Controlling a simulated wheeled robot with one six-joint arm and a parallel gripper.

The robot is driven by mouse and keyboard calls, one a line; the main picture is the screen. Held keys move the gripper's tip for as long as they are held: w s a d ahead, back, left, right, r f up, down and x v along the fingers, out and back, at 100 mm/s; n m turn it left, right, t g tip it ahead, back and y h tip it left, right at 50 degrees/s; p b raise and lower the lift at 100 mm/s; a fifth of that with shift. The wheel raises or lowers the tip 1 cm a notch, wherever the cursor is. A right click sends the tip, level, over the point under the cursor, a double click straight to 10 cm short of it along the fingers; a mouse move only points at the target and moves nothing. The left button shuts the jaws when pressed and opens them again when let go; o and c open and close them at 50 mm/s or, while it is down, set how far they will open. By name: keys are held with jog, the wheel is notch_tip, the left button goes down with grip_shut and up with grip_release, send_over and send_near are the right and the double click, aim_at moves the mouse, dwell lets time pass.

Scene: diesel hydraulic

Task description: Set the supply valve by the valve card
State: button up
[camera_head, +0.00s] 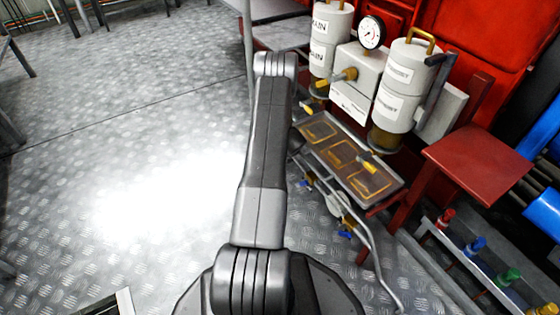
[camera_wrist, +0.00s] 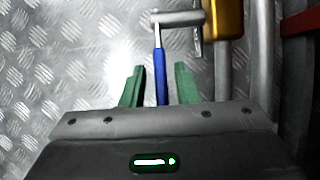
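In the wrist view, my gripper (camera_wrist: 159,80) is open, its two green fingers apart. A blue valve handle (camera_wrist: 160,75) runs between the fingers in the picture, with a gap on each side; I cannot tell its depth relative to them. The handle joins a grey crossbar (camera_wrist: 178,18) beside a brass valve body (camera_wrist: 228,18). In the head view, my gripper is hidden by my arm. Blue handles (camera_head: 345,234) show on pipework under a metal tray (camera_head: 322,151). A white card or label (camera_head: 350,103) is on the pale housing; its text is too small to read.
White canisters (camera_head: 400,85) and a round gauge (camera_head: 371,32) stand behind the tray. A red stool-like stand (camera_head: 475,160) and a rack with coloured handles (camera_head: 476,245) are at right.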

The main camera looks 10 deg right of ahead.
jog(key=p+v, duration=0.5)
jog(key=v, duration=0.8)
jog(key=shift+s+d+r, duration=0.1)
jog(key=shift+s+r, duration=0.1)
jog(key=shift+r, duration=0.15)
